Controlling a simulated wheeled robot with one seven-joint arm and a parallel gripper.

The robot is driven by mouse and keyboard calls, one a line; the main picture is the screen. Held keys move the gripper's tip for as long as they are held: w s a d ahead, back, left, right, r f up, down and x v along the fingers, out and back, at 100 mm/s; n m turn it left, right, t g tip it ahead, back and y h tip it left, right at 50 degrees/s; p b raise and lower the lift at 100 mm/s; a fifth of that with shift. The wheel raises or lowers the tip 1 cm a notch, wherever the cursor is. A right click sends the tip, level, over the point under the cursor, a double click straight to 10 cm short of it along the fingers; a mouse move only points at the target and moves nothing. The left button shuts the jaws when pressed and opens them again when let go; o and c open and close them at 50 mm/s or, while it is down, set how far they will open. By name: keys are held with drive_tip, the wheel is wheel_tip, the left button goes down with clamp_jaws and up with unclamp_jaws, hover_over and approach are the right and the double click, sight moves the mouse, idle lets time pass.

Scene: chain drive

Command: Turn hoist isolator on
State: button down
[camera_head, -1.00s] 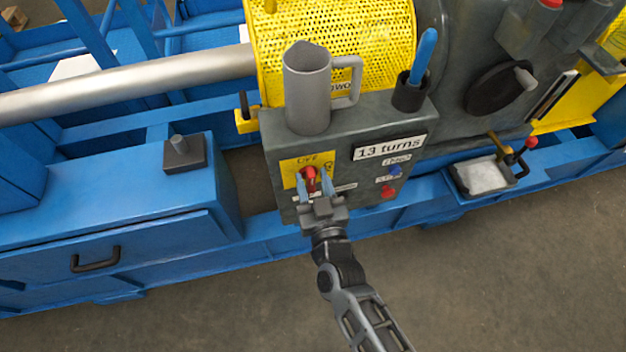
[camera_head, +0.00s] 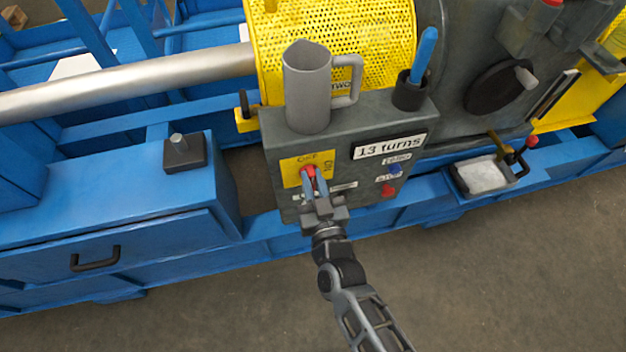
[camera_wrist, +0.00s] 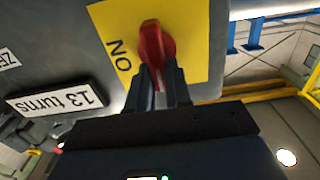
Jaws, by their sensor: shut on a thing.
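The isolator is a red rotary handle (camera_head: 309,172) on a yellow plate (camera_head: 288,173) at the lower left of the grey control box's front. In the wrist view the red handle (camera_wrist: 152,43) sits on the yellow plate (camera_wrist: 190,62), with the word ON beside it. In the head view OFF reads above the handle. My gripper (camera_head: 316,182) comes from below with its two fingers closed on the handle. In the wrist view my fingertips (camera_wrist: 158,70) are at the handle's near end and cover part of it.
The grey box (camera_head: 345,135) also carries a "13 turns" label (camera_head: 390,147), a blue button (camera_head: 395,170) and a red button (camera_head: 388,190). A grey mug (camera_head: 307,90) and a cup with a blue-handled tool (camera_head: 424,55) stand on top. Open floor lies in front.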

drive_tip(key=shift+w+d+f+m+b, duration=0.25)
drive_tip(key=shift+m+b, duration=1.15)
drive_tip(key=shift+m, duration=1.55)
drive_tip(key=shift+d+f+m+b, duration=0.3)
drive_tip(key=shift+m+b, duration=1.15)
drive_tip(key=shift+m, duration=1.45)
drive_tip(key=shift+w+d+f+m+b, duration=0.25)
drive_tip(key=shift+m+b, duration=1.15)
drive_tip(key=shift+m, duration=1.55)
drive_tip(key=shift+s+d, duration=0.1)
drive_tip(key=c, duration=1)
unclamp_jaws()
drive_tip(key=shift+c, duration=0.2)
drive_tip(key=shift+f, duration=0.1)
drive_tip(key=shift+s, duration=0.1)
